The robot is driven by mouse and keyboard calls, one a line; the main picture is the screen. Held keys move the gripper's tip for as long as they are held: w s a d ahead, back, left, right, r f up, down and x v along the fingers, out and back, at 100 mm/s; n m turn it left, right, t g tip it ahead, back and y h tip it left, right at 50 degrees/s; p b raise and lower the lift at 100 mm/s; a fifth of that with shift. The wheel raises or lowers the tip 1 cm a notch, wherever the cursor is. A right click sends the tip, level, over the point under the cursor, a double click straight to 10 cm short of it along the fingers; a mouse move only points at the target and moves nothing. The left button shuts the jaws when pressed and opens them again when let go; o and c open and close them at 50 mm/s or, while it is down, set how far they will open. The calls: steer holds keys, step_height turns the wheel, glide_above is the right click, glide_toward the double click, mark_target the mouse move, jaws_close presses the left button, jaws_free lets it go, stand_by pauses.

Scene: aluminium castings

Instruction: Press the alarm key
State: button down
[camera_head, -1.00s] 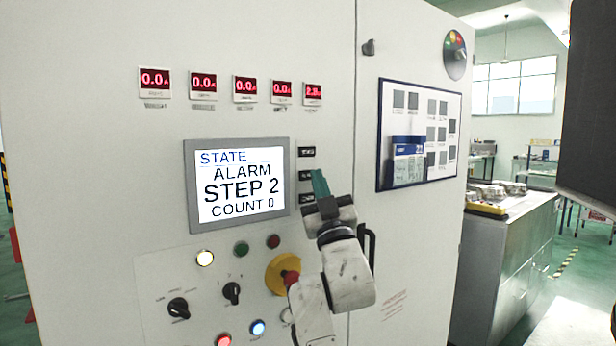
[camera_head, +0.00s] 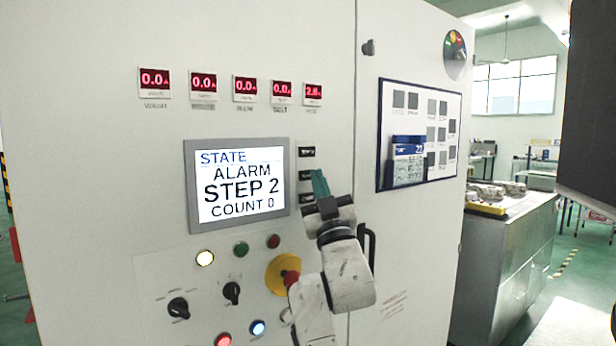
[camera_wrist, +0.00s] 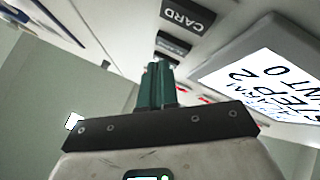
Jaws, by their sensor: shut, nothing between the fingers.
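A column of small black keys (camera_head: 306,152) runs beside the screen on the white cabinet. Their labels are too small to read in the head view, so I cannot tell which is the alarm key. In the wrist view one key reads CARD upside down (camera_wrist: 188,14); another black key (camera_wrist: 174,45) lies nearer my fingertips, its label unreadable. My gripper (camera_head: 320,182) is shut and empty, its teal fingers at the lower keys and partly hiding them. The fingers also show in the wrist view (camera_wrist: 157,72). I cannot tell whether they touch a key.
The screen (camera_head: 240,185) reads STATE ALARM, STEP 2, COUNT 0. Below are lit buttons, black rotary knobs (camera_head: 178,307) and a red mushroom button on a yellow disc (camera_head: 281,274). A dark door handle (camera_head: 367,245) is right of my wrist. Red number displays (camera_head: 244,89) sit above.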

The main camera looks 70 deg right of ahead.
steer(key=shift+w+d, duration=0.1)
steer(key=shift+w+d, duration=0.15)
steer(key=shift+w, duration=0.1)
steer(key=shift+w+d+b, duration=0.2)
steer(key=shift+w+b, duration=0.1)
stand_by(0.8)
steer(key=shift+s+a, duration=0.1)
steer(key=shift+s, duration=0.05)
stand_by(0.3)
steer(key=shift+s+a+p, duration=0.3)
steer(key=shift+s+p, duration=0.05)
steer(key=shift+s, duration=0.2)
steer(key=s+a, duration=0.1)
steer(key=s+p, duration=0.1)
steer(key=s+a+p, duration=0.1)
steer(key=s, duration=0.1)
steer(key=shift+s+a, duration=0.1)
steer(key=shift+a, duration=0.25)
stand_by(1.0)
